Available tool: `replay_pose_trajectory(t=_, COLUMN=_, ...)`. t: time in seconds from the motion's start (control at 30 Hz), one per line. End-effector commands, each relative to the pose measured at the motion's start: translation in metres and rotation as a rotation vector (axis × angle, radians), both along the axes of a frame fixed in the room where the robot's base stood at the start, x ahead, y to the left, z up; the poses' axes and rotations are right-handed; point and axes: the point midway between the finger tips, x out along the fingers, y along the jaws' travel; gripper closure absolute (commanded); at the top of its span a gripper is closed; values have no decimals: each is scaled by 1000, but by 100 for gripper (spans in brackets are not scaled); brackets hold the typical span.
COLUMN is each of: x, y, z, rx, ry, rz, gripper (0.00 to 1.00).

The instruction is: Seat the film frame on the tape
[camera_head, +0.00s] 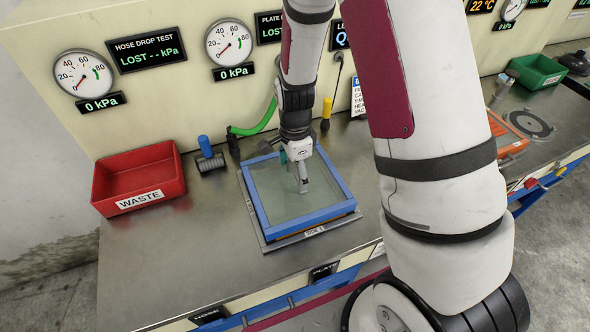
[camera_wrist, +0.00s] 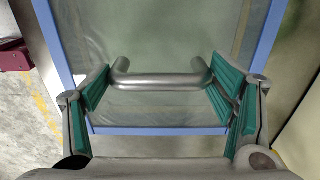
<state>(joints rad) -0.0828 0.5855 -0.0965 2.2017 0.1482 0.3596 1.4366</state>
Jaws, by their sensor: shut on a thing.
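The film frame (camera_head: 264,212) is a blue square frame with clear film, lying over a grey plate (camera_head: 270,246) on the steel bench. Its near edge and sides also show in the wrist view (camera_wrist: 160,131). A metal bar handle (camera_wrist: 160,83) on the frame lies between the green pads of my gripper (camera_wrist: 163,95), which is shut on it. In the head view my gripper (camera_head: 298,158) is above the frame's middle. A thin brownish edge shows under the frame's near right side; the tape is mostly hidden, and I cannot tell whether the frame touches it.
A red WASTE bin (camera_head: 140,180) stands to the left. A blue-handled roller (camera_head: 208,155) lies between bin and frame. A green hose (camera_head: 255,124) and a yellow-handled tool (camera_head: 326,114) are behind. My arm covers the right middle. An orange tray (camera_head: 508,138) is at the far right.

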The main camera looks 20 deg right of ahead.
Motion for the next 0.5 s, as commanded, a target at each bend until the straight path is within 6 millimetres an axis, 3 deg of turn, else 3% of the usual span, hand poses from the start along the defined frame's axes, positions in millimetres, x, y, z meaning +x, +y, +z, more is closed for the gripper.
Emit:
replay_pose_trajectory(t=0.13, x=0, y=0, z=-1, rx=0, ry=-1, rz=0, gripper=84)
replay_pose_trajectory(t=0.17, x=0, y=0, z=-1, rx=0, ry=-1, rz=0, gripper=21)
replay_pose_trajectory(t=0.23, x=0, y=0, z=-1, rx=0, ry=-1, rz=0, gripper=5)
replay_pose_trajectory(t=0.27, x=0, y=0, z=-1, rx=0, ry=-1, rz=0, gripper=0)
replay_pose_trajectory(t=0.5, x=2, y=0, z=0, rx=0, ry=-6, rz=0, gripper=0)
